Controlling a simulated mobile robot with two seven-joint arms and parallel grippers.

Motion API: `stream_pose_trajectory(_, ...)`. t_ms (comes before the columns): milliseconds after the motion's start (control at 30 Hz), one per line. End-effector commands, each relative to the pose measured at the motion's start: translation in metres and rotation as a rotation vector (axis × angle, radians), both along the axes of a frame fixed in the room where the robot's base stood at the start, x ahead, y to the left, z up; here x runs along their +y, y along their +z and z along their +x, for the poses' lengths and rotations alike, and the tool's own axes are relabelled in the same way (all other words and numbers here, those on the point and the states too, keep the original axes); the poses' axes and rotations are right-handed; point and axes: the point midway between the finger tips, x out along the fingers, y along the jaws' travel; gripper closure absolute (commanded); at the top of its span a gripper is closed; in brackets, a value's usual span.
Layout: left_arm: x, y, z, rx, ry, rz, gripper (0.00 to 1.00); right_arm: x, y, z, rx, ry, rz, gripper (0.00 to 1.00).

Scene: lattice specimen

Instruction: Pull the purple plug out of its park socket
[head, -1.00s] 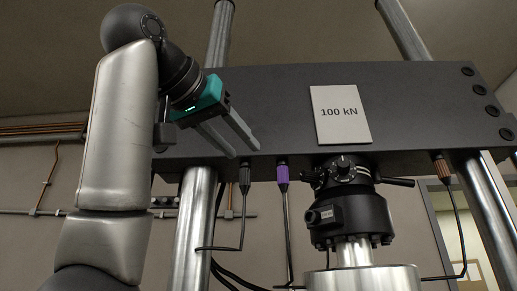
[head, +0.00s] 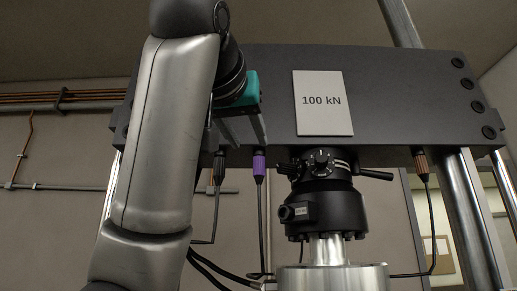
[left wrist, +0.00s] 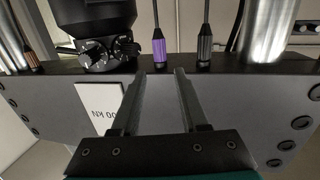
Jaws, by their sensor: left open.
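The purple plug (head: 259,165) hangs below the dark crosshead (head: 400,100), its cable running down; its socket on the underside is hidden. It also shows in the left wrist view (left wrist: 159,47), just beyond the fingertips and roughly centred between them. My left gripper (head: 241,143) is in front of the crosshead, a little above and left of the plug in the head view. In the left wrist view its two fingers (left wrist: 161,75) are apart with nothing between them. Whether they touch anything is not clear. My right gripper is not in view.
A black plug (head: 219,168) hangs close to the left of the purple one, and a brown plug (head: 421,165) hangs far right. A "100 kN" plate (head: 322,103) is on the crosshead.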

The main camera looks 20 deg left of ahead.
Motion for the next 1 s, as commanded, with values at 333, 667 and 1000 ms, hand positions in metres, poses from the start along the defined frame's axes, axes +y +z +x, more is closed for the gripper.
stream_pose_trajectory(333,0.006,-0.002,0.061,0.005,0.002,0.0,0.56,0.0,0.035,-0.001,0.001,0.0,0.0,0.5)
stream_pose_trajectory(667,0.009,-0.004,0.101,0.002,0.001,-0.001,0.56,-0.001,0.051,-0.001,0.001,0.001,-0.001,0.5)
stream_pose_trajectory(1000,0.009,-0.006,0.105,0.0,0.0,0.0,0.56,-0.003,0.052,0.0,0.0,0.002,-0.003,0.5)
